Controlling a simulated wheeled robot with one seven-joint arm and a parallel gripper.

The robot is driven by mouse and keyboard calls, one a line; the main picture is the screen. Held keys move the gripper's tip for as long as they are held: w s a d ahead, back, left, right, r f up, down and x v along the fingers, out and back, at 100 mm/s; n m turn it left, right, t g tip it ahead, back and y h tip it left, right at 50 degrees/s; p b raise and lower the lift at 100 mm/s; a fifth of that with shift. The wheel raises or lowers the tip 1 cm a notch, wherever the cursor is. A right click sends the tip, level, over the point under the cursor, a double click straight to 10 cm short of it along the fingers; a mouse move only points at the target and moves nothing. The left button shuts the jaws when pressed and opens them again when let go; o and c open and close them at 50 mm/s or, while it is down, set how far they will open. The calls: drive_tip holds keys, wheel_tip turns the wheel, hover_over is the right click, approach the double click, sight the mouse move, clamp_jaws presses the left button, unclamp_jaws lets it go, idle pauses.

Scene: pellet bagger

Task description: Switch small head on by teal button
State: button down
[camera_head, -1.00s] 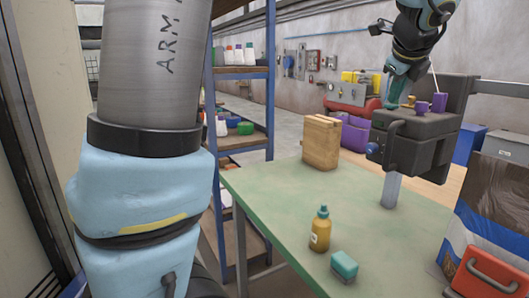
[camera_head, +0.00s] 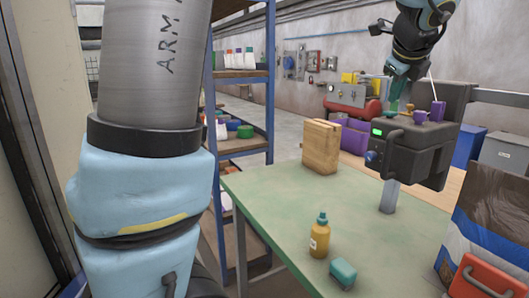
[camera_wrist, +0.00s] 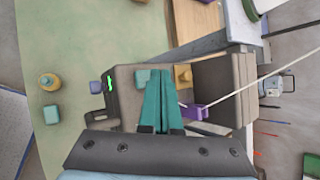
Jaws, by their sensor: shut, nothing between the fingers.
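The small head is a dark grey box (camera_head: 410,155) on a pale post above the green table. A small display (camera_head: 377,132) on its front glows green; it also shows lit in the wrist view (camera_wrist: 110,84). My gripper (camera_head: 393,109) is shut and empty, its teal fingers pointing down at the head's top. In the wrist view, the teal button (camera_wrist: 141,79) lies right beside my fingertips (camera_wrist: 160,72), partly covered by them. An orange knob (camera_wrist: 183,75) and a purple part (camera_wrist: 195,112) are on the other side. Whether the fingers touch the button I cannot tell.
A mustard bottle (camera_head: 319,238) and a teal block (camera_head: 343,272) stand on the green table (camera_head: 270,195). A wooden block (camera_head: 321,147) is at its back edge. A thin white rod (camera_wrist: 260,81) crosses the wrist view.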

sight(392, 112)
wheel_tip(392, 112, up, 6)
drive_tip(key=p, duration=0.5)
drive_tip(key=shift+f, duration=0.1)
drive_tip(key=w+a+f+n+g+y, duration=0.1)
drive_tip(key=a+f+n+g, duration=0.1)
drive_tip(key=a+f+n, duration=0.7)
drive_tip(key=a+f+n+g+y, duration=0.2)
drive_tip(key=a+f+n, duration=0.4)
drive_tip(key=a, duration=0.6)
drive_tip(key=s+a+f+n+g, duration=0.1)
drive_tip(key=s+a+f+n, duration=0.4)
drive_tip(key=a+n, duration=0.2)
drive_tip(key=s+a+f+n+g, duration=0.2)
drive_tip(key=s+a+f+n, duration=0.3)
drive_tip(key=a+f+n, duration=0.1)
drive_tip(key=a+n, duration=0.1)
drive_tip(key=a, duration=0.1)
drive_tip(key=shift+s+a+f+n, duration=0.3)
drive_tip(key=shift+s+n, duration=0.1)
